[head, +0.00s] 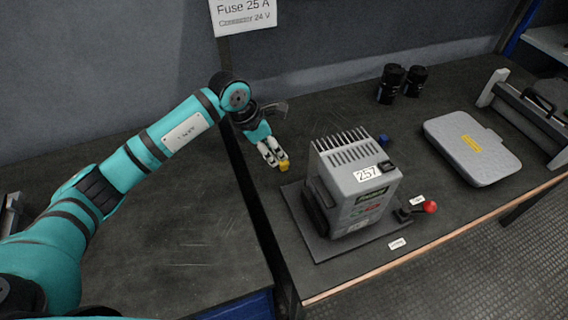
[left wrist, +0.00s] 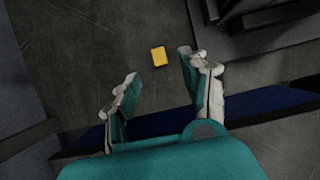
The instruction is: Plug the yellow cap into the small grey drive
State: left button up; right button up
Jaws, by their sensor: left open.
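The yellow cap (head: 284,166) is a small block on the dark bench top, left of and behind the grey drive. The grey drive (head: 355,196) is a box with a finned top and a "257" label, standing on a dark base plate. My left gripper (head: 271,152) is open, close to the cap. In the left wrist view, the yellow cap (left wrist: 158,56) lies just beyond the spread fingertips of the left gripper (left wrist: 160,68), with nothing between the fingers. The drive's socket cannot be made out. My right gripper is not in view.
A lever with a red knob (head: 430,207) sits right of the drive. A blue piece (head: 383,139) lies behind it. Black cylinders (head: 390,84), a grey case (head: 472,147) and a metal frame (head: 530,115) stand farther right. The left bench section is mostly clear.

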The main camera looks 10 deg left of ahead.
aim_at(284, 162)
pick_arm(q)
jog(key=shift+x, duration=0.85)
jog(key=x, duration=0.5)
jog(key=shift+w+d+p, duration=0.1)
jog(key=shift+p, duration=0.3)
jog(key=c, duration=0.9)
